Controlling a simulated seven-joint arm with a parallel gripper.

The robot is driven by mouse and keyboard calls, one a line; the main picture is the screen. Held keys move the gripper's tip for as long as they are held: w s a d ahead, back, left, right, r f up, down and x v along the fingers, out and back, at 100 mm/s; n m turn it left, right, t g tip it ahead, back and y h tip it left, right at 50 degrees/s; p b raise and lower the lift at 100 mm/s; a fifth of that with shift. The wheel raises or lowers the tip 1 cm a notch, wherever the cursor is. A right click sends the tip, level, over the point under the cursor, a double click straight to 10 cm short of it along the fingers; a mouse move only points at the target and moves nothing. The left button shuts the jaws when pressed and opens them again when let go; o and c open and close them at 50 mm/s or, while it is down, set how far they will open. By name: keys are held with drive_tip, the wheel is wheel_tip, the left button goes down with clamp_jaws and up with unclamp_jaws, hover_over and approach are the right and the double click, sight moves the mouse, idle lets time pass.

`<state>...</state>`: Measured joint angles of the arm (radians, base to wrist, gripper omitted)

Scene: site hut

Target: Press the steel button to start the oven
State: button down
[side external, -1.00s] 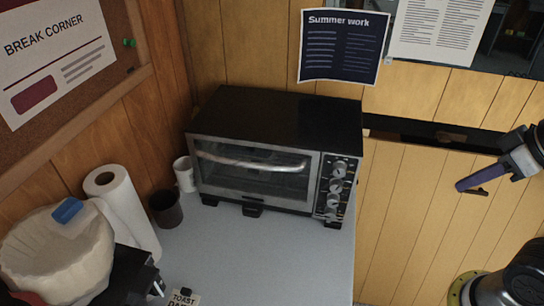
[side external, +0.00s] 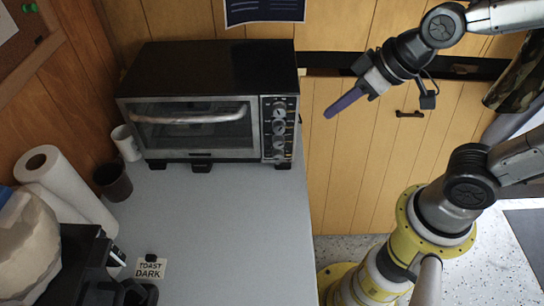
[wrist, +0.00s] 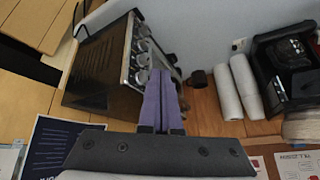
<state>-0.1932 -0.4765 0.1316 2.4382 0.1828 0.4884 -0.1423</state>
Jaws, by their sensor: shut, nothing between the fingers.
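The toaster oven (side external: 208,105) has a black top, a glass door with a steel handle and a right-hand control panel (side external: 279,128) with a column of round knobs. The steel button is too small to tell apart from the knobs. My gripper (side external: 329,113) has purple fingers, shut and empty, pointing down-left. It is in the air to the right of the panel, apart from it. In the wrist view, the shut fingers (wrist: 160,76) point toward the picture's top and overlap the lower end of the panel (wrist: 138,50). The oven's dark body (wrist: 104,70) lies left of them.
The grey counter (side external: 225,225) is clear in front of the oven. A white mug (side external: 126,143), a dark cup (side external: 112,181) and paper rolls (side external: 65,190) stand at the left. A "TOAST DARK" card (side external: 150,268) is at the front. Wood paneling is behind.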

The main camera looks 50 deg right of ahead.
drive_tip(key=w+a+f+n, duration=0.3)
drive_tip(key=w+a+f, duration=0.5)
drive_tip(key=a+f, duration=0.45)
drive_tip(key=f+n+t+h, duration=0.1)
drive_tip(key=f, duration=0.3)
drive_tip(key=f+n+t, duration=0.1)
drive_tip(key=f, duration=0.3)
drive_tip(key=s+d+f+n+t+h, duration=0.1)
drive_tip(key=f, duration=0.3)
drive_tip(key=shift+d+f+h, duration=0.1)
drive_tip(key=shift+f+h, duration=0.2)
drive_tip(key=s+d+f+n+t, duration=0.1)
drive_tip(key=s+f+n+t, duration=0.1)
drive_tip(key=n, duration=0.1)
drive_tip(key=shift+d+f+t+h, duration=0.3)
drive_tip(key=shift+d+f+h, duration=0.1)
drive_tip(key=shift+s+d+f+n+t, duration=0.1)
drive_tip(key=shift+s+d+n+t, duration=0.15)
drive_tip(key=shift+n, duration=0.3)
drive_tip(key=shift+s+d+n+t, duration=0.2)
drive_tip(key=shift+n+t, duration=0.15)
drive_tip(key=shift+n, duration=0.2)
drive_tip(key=shift+a, duration=0.1)
drive_tip(key=shift+w+d, duration=3.1)
drive_tip(key=shift+w, duration=0.05)
